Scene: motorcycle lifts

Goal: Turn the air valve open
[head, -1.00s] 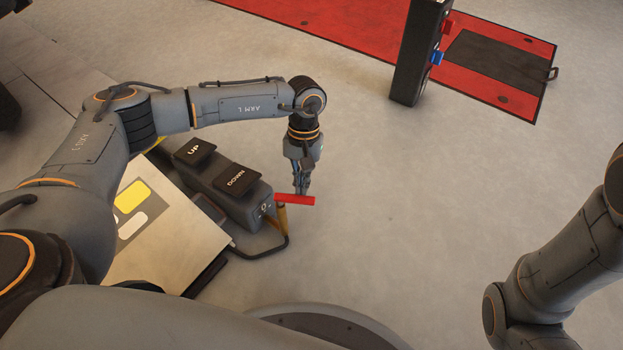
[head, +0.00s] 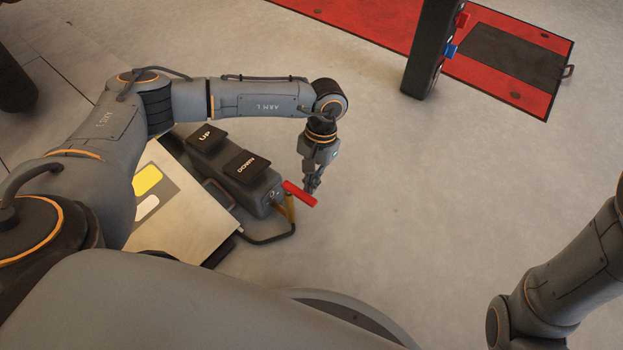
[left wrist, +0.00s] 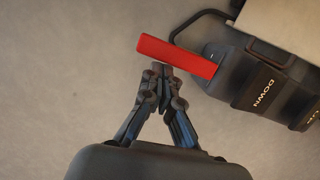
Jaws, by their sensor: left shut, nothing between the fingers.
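The air valve's red lever (head: 300,194) sticks out from the end of the dark pedal box (head: 236,172), which has UP and DOWN pedals. In the head view the lever slants down to the right. My left gripper (head: 313,188) is shut and empty, pointing down right at the lever's outer part. In the left wrist view its closed fingertips (left wrist: 160,68) are at the side of the red lever (left wrist: 178,56); whether they touch it I cannot tell. The valve body under the lever is mostly hidden. My right gripper is out of view; only my right arm shows.
A pale panel (head: 185,235) lies left of the pedal box. A black post (head: 430,50) stands by the red lift platform (head: 360,22). The floor to the right is clear.

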